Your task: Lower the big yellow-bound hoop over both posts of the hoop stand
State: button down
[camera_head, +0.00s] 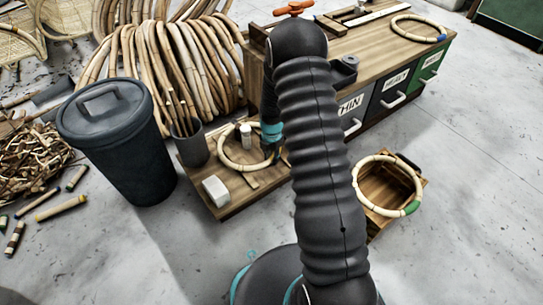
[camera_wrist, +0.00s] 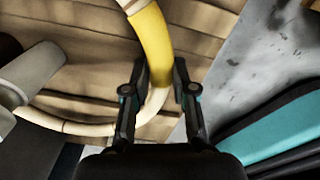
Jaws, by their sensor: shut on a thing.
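The big hoop (camera_head: 222,158) is a pale rattan ring above a low wooden platform (camera_head: 232,205). Its yellow binding (camera_wrist: 152,40) shows clearly in the wrist view. My gripper (camera_wrist: 157,95) is shut on the hoop at the yellow-bound part, with a finger on each side. In the head view my gripper (camera_head: 273,150) is at the ring's right side, partly hidden by my arm. One pale upright post (camera_head: 246,134) appears within the ring's outline; a pale cylinder (camera_wrist: 38,68) also shows in the wrist view. I cannot make out a second post clearly, nor the hoop's height.
A dark bin (camera_head: 118,145) is further left. A green-bound hoop (camera_head: 358,186) rests on a wooden crate (camera_head: 385,194) at right. The drawer cabinet (camera_head: 350,65) stands behind.

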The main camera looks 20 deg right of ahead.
jog(key=c, duration=0.9)
grip_release()
jog(key=shift+o, duration=0.2)
jog(key=shift+r, duration=0.1)
notch_tip(320, 180, up, 12)
